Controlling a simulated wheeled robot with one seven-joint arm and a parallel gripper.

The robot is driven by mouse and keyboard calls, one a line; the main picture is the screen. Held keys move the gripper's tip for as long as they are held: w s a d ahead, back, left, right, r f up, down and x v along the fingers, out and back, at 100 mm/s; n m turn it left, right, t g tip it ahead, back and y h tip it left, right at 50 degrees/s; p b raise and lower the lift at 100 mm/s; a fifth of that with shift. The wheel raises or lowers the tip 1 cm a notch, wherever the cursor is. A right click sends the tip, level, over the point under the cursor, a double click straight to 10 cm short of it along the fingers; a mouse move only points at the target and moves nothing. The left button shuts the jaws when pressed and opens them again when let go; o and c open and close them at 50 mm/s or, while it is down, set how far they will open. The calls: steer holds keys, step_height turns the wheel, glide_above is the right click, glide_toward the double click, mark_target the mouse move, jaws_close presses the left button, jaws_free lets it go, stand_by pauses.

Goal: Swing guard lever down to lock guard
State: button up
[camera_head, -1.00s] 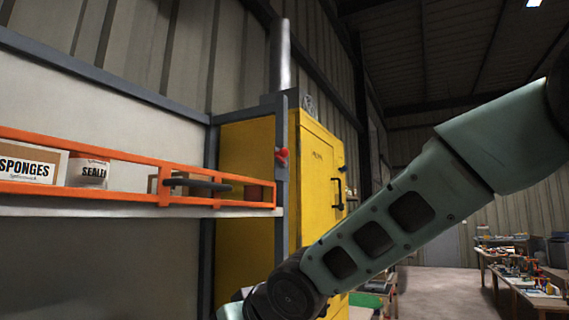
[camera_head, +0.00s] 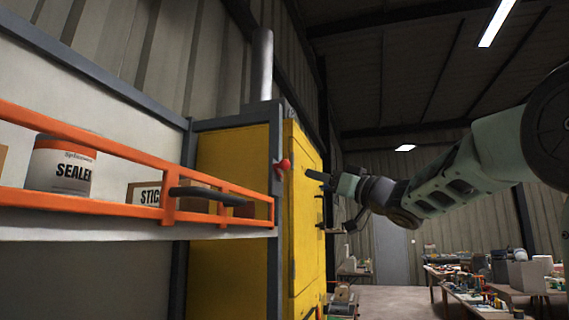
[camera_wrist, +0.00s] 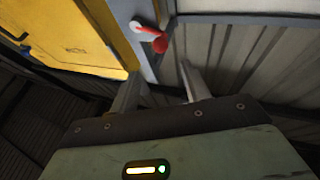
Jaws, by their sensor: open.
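The guard lever (camera_head: 283,164) is a small red piece on the grey post at the right end of the orange guard rail (camera_head: 100,145). In the wrist view the lever (camera_wrist: 148,31) shows as a short pale arm with red ends, set on the grey post beyond my fingers. My gripper (camera_head: 321,180) is in the air just right of the lever and slightly lower, pointing at the post. Its two fingers (camera_wrist: 163,88) are apart with nothing between them. The lever is ahead of the fingers and apart from them.
A dark handle (camera_head: 203,191) sticks out from the rail. Behind the rail, the shelf holds a sealer tub (camera_head: 60,168) and boxes. A yellow cabinet (camera_head: 305,210) stands behind the post. Cluttered tables (camera_head: 470,290) are far right. The air between gripper and post looks clear.

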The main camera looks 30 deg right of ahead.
mark_target(288, 167)
steer(key=p+x, duration=0.4)
steer(key=x, duration=0.9)
steer(key=shift+a+p, duration=0.1)
steer(key=shift+p, duration=0.25)
steer(key=shift+c, duration=0.4)
jaws_close()
